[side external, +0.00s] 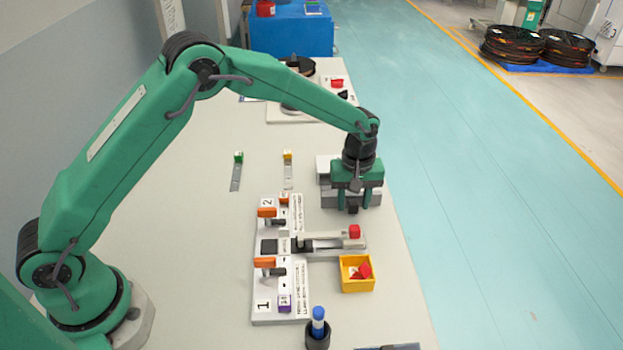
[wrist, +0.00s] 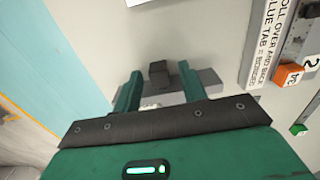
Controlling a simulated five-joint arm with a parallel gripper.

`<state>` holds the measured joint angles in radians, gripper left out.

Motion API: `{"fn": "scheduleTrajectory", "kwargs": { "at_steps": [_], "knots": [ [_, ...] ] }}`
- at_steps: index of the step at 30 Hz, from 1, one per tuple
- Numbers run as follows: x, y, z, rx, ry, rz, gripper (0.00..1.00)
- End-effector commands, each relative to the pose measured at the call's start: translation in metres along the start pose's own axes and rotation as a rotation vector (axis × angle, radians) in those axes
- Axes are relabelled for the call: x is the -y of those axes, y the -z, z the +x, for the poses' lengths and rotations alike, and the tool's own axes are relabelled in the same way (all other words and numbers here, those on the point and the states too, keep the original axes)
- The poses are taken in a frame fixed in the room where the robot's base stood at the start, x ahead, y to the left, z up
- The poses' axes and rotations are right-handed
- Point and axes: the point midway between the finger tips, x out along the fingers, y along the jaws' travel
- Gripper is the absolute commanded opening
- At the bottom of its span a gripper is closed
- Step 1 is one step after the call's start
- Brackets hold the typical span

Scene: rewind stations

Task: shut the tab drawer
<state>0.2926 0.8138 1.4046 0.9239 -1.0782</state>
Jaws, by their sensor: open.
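A grey unit that looks like the tab drawer (side external: 333,199) stands at the right side of the table, behind the numbered station. My gripper (side external: 354,203) is over it and hides much of it. In the wrist view, the grey drawer (wrist: 207,78) shows between and beside my gripper's two fingers (wrist: 159,69). The fingers are apart with nothing gripped. A dark block (wrist: 160,72), perhaps its handle, shows between the fingertips; I cannot tell whether they touch it. How far the drawer stands out is hidden.
The station panel (side external: 262,303) with orange levers lies left of the drawer. A red block (side external: 354,231) sits on its sliding arm. A yellow bin (side external: 357,285) holds red pieces. A blue marker (side external: 318,318) stands in a black cup. The table's right edge is close to the drawer.

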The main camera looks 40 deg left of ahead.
Motion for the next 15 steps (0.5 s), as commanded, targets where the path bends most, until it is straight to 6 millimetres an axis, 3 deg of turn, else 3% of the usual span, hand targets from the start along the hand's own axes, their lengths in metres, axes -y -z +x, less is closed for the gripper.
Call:
{"fn": "scheduleTrajectory", "kwargs": {
  "at_steps": [5,12,15],
  "knots": [
    [0.0,0.0,0.0,0.0,0.0,0.0,0.42],
    [0.0,0.0,-0.0003,0.0,0.0,0.0,0.0],
    [0.0,0.0001,-0.0004,0.0,0.0,0.0,0.0]
  ]
}}
